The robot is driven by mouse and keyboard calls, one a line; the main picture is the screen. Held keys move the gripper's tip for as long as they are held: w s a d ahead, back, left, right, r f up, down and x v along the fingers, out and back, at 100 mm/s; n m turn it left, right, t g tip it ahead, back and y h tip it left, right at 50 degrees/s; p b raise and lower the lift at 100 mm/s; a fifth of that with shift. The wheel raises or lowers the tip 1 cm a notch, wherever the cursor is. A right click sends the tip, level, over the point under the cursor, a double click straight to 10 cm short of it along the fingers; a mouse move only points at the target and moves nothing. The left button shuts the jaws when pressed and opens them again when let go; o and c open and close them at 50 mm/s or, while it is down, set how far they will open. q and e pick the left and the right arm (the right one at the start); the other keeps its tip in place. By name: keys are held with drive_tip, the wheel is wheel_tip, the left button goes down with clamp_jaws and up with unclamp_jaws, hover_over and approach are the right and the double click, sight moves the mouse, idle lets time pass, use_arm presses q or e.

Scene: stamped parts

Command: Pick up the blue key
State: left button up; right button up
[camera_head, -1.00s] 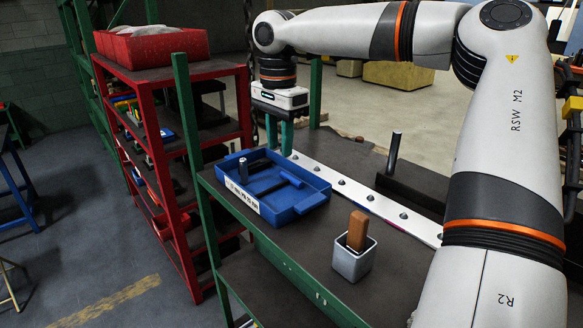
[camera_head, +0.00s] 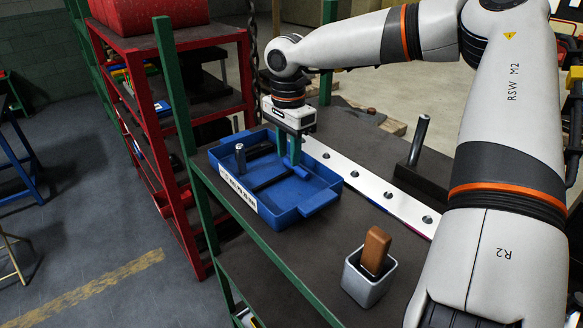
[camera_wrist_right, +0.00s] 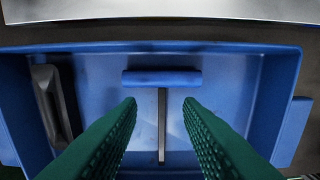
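The blue key shows in the right wrist view as a T shape, with a blue crossbar handle (camera_wrist_right: 162,78) and a thin grey shaft (camera_wrist_right: 162,130). It lies in the blue tray (camera_head: 295,215), whose floor also shows in the wrist view. My right gripper (camera_head: 289,150) points down over the tray, at its far side in the head view. Its green fingers are open, one on each side of the shaft in the wrist view, and hold nothing. My left gripper is not in view.
The tray has walls, and an upright metal cylinder (camera_head: 240,158) stands at its left. A white strip with bolts (camera_head: 375,192) runs behind it. A grey cup with a brown block (camera_head: 370,283) is nearer. A metal rod (camera_head: 418,140) stands at right. A red shelf (camera_head: 140,43) is left.

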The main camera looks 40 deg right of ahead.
sight(286, 172)
drive_tip(key=f, duration=0.1)
drive_tip(key=a+f+p, duration=0.1)
drive_tip(key=f, duration=0.1)
drive_tip(key=shift+s, duration=0.1)
drive_tip(key=shift+d+f, duration=0.15)
drive_tip(key=shift+f, duration=0.15)
clamp_jaws()
drive_tip(key=shift+r, duration=0.15)
